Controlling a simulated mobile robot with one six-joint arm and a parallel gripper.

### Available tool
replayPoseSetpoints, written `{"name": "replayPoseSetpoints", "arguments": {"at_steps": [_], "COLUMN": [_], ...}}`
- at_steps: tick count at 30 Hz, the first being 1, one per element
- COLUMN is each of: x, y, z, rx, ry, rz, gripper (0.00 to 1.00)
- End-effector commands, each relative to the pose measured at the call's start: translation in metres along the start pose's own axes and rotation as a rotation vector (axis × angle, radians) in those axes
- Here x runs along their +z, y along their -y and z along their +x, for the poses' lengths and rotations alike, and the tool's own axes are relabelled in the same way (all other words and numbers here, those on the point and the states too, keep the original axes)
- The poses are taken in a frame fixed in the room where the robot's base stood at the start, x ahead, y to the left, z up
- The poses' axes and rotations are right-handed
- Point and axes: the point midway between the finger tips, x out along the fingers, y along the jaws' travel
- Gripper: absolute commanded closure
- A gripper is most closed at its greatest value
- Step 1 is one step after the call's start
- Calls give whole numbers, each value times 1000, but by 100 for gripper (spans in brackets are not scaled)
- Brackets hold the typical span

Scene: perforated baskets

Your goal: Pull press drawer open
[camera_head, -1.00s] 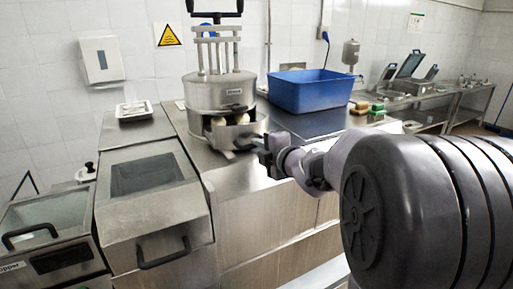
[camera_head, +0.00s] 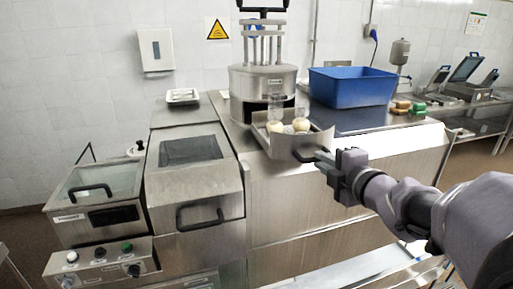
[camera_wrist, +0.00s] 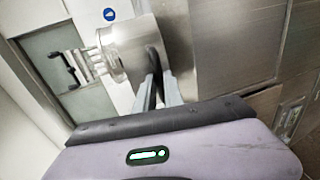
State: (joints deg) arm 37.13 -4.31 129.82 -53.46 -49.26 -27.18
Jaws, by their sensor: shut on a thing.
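The press (camera_head: 262,88) is a round steel machine with several upright rods and a dark top handle, standing on the steel counter. Its drawer (camera_head: 262,140) is out towards the front of the counter and holds several pale round pieces (camera_head: 301,125). The drawer's dark handle (camera_head: 305,156) is at its front right. My gripper (camera_head: 324,162) is shut on this handle, coming from the right. In the wrist view the fingers (camera_wrist: 158,90) are close together in front of the steel drawer (camera_wrist: 131,48); the grip itself is partly hidden.
A blue bin (camera_head: 352,92) stands right of the press, with sponges (camera_head: 409,106) beside it. Lidded steel machines (camera_head: 192,178) with dark handles stand to the left. A white tray (camera_head: 183,97) lies at the back left. The floor in front of the counter is partly visible.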

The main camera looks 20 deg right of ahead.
Motion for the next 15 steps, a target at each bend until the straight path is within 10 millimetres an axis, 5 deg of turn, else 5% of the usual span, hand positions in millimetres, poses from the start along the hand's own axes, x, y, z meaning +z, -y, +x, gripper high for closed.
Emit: {"name": "replayPoseSetpoints", "arguments": {"at_steps": [10, 12, 15], "x": [0, 0, 0], "y": [2, 2, 2], "z": [-1, -1, -1], "rx": [-4, -4, -4], "ry": [0, 0, 0], "rz": [1, 1, 1], "gripper": [100, 78, 66]}}
